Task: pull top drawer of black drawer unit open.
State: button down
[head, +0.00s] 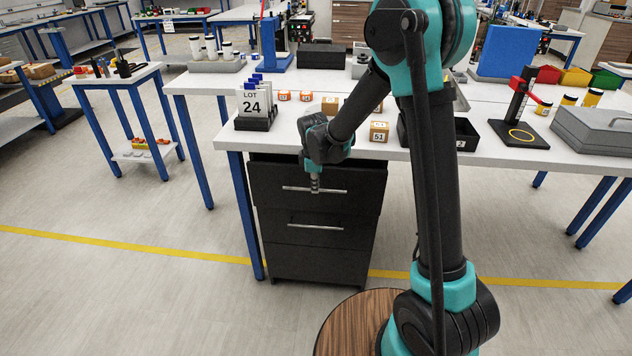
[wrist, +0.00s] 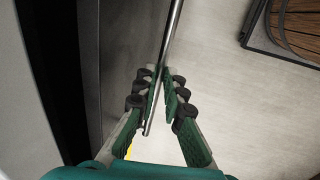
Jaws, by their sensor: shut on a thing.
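The black drawer unit (head: 318,261) stands under the white workbench. Its top drawer (head: 355,190) has a silver bar handle (head: 296,188), and its front looks to stand slightly forward of the drawer below. My gripper (head: 315,188) is at the middle of that handle. In the wrist view, the handle (wrist: 172,42) runs between the two green fingers of my gripper (wrist: 159,100), which are shut on it. The dark drawer front (wrist: 90,60) is at the left of the wrist view. My arm hides part of the drawer's upper edge.
The white workbench (head: 235,136) overhangs the unit and carries a LOT 24 holder (head: 255,108), small numbered boxes (head: 379,132) and a black bin (head: 467,135). A blue bench leg (head: 244,215) stands close left of the unit.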

jog(key=s+a, duration=0.1)
jog(key=s, duration=2.6)
jog(key=shift+s, duration=0.1)
jog(key=c, duration=1.6)
grip_release()
jog(key=shift+r, duration=0.15)
notch_tip(320, 180, up, 12)
jog(key=s, duration=0.2)
jog(key=shift+s+f, duration=0.15)
jog(key=shift+f, duration=0.1)
